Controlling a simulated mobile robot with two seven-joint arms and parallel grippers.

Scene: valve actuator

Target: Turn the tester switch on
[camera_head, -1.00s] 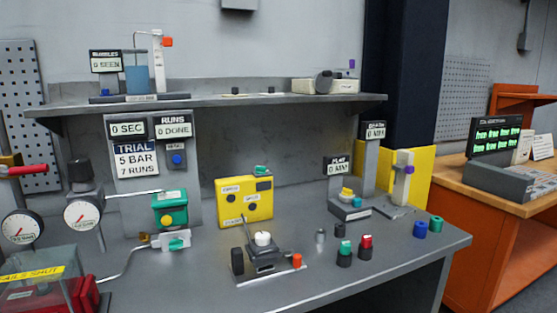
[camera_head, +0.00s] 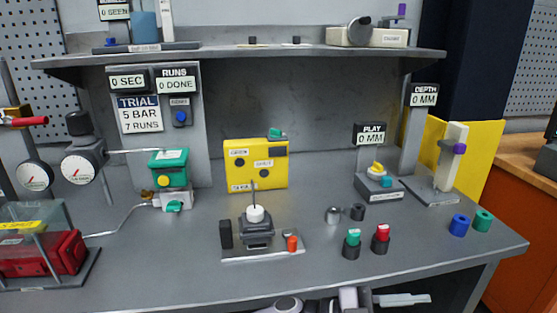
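The yellow box (camera_head: 256,170) stands at the back of the bench, with dark round parts and small labels on its front and a small teal knob (camera_head: 275,133) on top at its right. It may be the tester, but its labels are too small to read surely. A green box (camera_head: 169,168) with a yellow button and a teal handle (camera_head: 174,206) below it stands to its left. Pale parts of my own arm (camera_head: 348,299) show at the bottom edge, below the bench front. My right gripper is probably among them, mostly cut off. My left gripper is not seen. Nothing of mine touches the boxes.
A fixture (camera_head: 257,230) with a white knob and upright stem stands in front of the yellow box. Green-topped (camera_head: 353,238) and red-topped (camera_head: 381,234) parts stand right of it. Gauges and a clear-covered red box (camera_head: 45,253) are at left. A shelf (camera_head: 225,63) overhangs the back.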

